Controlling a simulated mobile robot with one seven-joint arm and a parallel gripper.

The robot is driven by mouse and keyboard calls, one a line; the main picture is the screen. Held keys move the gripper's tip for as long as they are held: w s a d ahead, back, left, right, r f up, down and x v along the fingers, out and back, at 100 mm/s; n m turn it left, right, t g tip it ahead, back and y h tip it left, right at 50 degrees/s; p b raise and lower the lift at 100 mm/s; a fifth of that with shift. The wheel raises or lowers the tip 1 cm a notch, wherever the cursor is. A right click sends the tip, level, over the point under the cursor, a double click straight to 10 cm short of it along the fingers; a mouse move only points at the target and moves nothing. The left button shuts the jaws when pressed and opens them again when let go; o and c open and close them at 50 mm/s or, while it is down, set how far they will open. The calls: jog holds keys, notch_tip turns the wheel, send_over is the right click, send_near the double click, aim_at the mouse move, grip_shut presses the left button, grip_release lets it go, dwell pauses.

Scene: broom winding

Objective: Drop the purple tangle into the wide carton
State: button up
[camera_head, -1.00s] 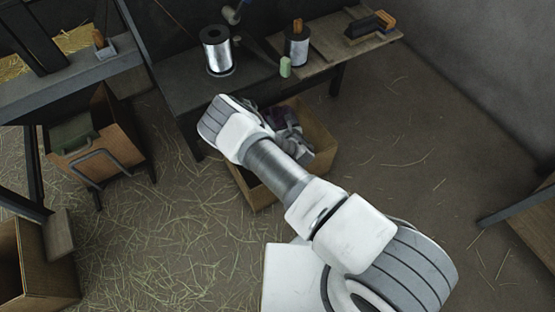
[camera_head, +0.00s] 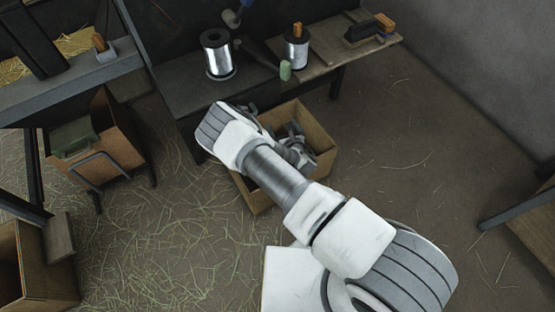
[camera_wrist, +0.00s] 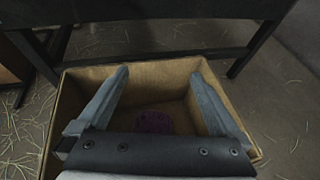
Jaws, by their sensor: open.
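The wide carton (camera_head: 260,197) is an open brown box on the floor in front of the bench. Its walls also show in the wrist view (camera_wrist: 60,112). The purple tangle (camera_wrist: 153,121) lies low inside the carton in the wrist view, dark and partly cut off by my gripper's body. My gripper (camera_wrist: 158,76) is open and empty above the carton, its two grey fingers spread wide. In the head view, my gripper (camera_head: 297,138) is over the carton, partly behind my arm, and I cannot make out the tangle there.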

jog(key=p+v, duration=0.4)
jog(key=v, duration=1.1)
jog(key=shift+r, duration=0.15)
jog(key=shift+s, duration=0.15)
